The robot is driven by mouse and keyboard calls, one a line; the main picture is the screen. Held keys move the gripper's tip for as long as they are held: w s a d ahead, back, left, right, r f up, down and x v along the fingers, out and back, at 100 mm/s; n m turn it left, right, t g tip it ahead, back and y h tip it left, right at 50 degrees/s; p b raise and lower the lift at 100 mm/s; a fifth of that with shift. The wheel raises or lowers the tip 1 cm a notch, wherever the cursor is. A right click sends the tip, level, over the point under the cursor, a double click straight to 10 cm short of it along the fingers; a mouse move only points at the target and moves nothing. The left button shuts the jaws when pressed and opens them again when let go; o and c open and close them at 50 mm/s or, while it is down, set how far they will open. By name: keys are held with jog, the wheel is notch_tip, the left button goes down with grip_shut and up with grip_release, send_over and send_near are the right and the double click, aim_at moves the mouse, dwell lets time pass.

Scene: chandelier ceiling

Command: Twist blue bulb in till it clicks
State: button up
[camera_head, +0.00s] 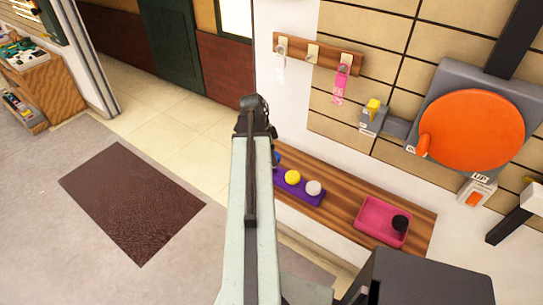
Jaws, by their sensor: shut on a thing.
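A small blue thing (277,158), which may be the blue bulb, shows at the right edge of my raised arm, near the left end of a purple tray. My arm covers most of it, so I cannot tell whether it sits in the tray or is held. My arm rises through the middle of the view to a dark joint. The gripper and its fingertips are hidden behind the arm. No socket for the bulb can be made out.
A yellow ball (292,177) and a white ball (313,188) sit in the purple tray (318,201) on a wooden shelf (345,188). A pink tray (366,221) holds a black round thing (400,223). An orange disc (471,131) is on the wall. A brown mat (132,203) lies left.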

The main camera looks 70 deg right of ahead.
notch_tip(320, 180, up, 6)
jog(key=p, duration=0.3)
jog(key=shift+f+p, duration=0.2)
jog(key=shift+p, duration=0.2)
notch_tip(320, 180, up, 24)
jog(key=n+h+p, duration=0.1)
jog(key=n+p, duration=0.3)
jog(key=p, duration=1.9)
jog(key=shift+a+f+n+t+p, duration=0.15)
jog(key=shift+n+t+p, duration=0.15)
jog(key=shift+t+p, duration=0.1)
